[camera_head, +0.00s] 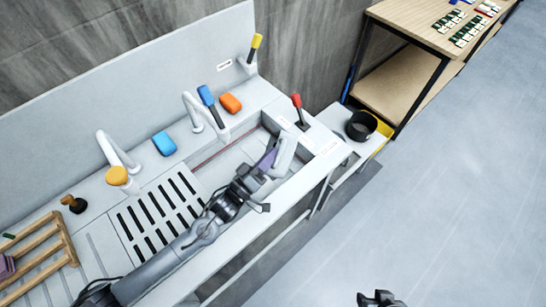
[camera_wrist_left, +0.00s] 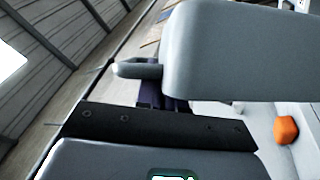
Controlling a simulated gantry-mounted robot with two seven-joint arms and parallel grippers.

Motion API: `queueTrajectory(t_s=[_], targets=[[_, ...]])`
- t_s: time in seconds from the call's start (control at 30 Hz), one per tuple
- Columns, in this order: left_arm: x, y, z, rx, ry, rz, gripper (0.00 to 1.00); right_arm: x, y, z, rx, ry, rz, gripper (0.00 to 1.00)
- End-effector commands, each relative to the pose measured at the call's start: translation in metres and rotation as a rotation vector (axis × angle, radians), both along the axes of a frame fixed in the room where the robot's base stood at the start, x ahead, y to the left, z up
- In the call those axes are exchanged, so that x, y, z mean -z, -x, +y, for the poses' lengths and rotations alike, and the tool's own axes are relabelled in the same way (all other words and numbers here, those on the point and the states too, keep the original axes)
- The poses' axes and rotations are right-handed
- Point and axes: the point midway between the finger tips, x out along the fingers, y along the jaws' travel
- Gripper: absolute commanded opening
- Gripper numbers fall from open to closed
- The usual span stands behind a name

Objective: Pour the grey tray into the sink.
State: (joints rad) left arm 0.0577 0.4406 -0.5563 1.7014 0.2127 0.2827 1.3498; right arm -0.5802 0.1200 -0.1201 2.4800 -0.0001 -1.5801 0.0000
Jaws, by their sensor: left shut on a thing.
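The grey tray (camera_head: 284,153) is steeply tilted over the right end of the sink (camera_head: 232,157), at the front edge. My left gripper (camera_head: 266,168) is shut on it. In the left wrist view the grey tray (camera_wrist_left: 240,50) fills the upper right, with a rounded handle-like stub (camera_wrist_left: 138,70) on its left. A dark purple patch shows beside the gripper; I cannot tell what it is. The tray's inside and any contents are hidden. My right gripper (camera_head: 380,299) is at the bottom edge, away from the counter; its jaws are not clear.
A red-handled tool (camera_head: 298,108) stands right of the sink. A black pot (camera_head: 361,126) is on a side stand. A slotted drainer (camera_head: 158,208) lies left.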

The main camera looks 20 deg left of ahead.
Motion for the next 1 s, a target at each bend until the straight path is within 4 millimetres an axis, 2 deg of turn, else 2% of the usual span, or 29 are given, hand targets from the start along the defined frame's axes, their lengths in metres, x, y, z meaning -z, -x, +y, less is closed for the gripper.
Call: queueTrajectory(t_s=[0.83, 1.0], targets=[[-0.005, 0.001, 0.023, 0.001, 0.094, -0.008, 0.00, 0.004, 0.000, 0.000, 0.001, -0.002, 0.000, 0.43], [-0.005, 0.001, 0.022, 0.001, 0.092, -0.008, 0.00, 0.003, 0.000, 0.001, 0.004, -0.005, 0.000, 0.43]])
